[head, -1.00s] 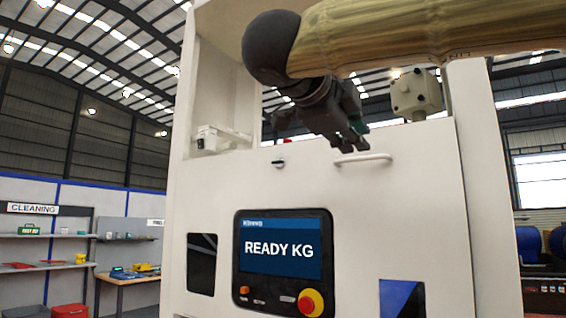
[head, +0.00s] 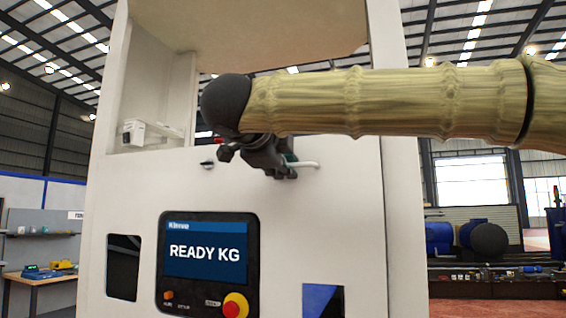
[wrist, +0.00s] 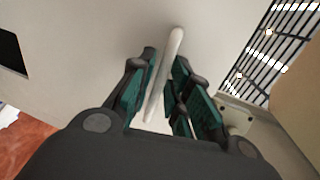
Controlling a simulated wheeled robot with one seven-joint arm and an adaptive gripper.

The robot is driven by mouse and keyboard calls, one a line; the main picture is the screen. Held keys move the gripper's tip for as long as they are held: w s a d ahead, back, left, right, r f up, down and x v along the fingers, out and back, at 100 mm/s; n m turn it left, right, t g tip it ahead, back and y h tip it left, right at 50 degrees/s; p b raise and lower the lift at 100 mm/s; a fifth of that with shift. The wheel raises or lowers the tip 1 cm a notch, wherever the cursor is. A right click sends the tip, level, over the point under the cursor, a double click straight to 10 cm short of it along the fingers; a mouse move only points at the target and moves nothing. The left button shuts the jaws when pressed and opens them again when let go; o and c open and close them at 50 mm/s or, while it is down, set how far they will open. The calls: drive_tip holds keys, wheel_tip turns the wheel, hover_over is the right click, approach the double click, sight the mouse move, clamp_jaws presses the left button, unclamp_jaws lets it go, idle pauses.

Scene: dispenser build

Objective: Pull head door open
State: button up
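The head door (head: 330,215) is the off-white front panel of a tall machine and looks shut, flush with the frame. Its pale bar handle (head: 308,165) sits near the panel's top edge; the wrist view shows it too (wrist: 162,78). My gripper (head: 287,170) is at the handle, its dark fingers covering the handle's left part in the head view. In the wrist view my gripper (wrist: 166,62) has its green-padded fingers apart on both sides of the bar. A narrow gap shows on the right; contact on the left cannot be told.
A screen (head: 207,250) reading READY KG and a red and yellow stop button (head: 235,305) sit below the handle. A small dark latch (head: 208,163) is left of it. A white box (head: 145,132) stands in the open bay above. A grey box (wrist: 234,118) shows beyond the right finger.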

drive_tip(key=shift+w+d, duration=0.1)
drive_tip(key=shift+w, duration=0.2)
drive_tip(key=shift+c, duration=0.4)
clamp_jaws()
drive_tip(key=shift+s+f, duration=0.1)
drive_tip(key=shift+f, duration=0.05)
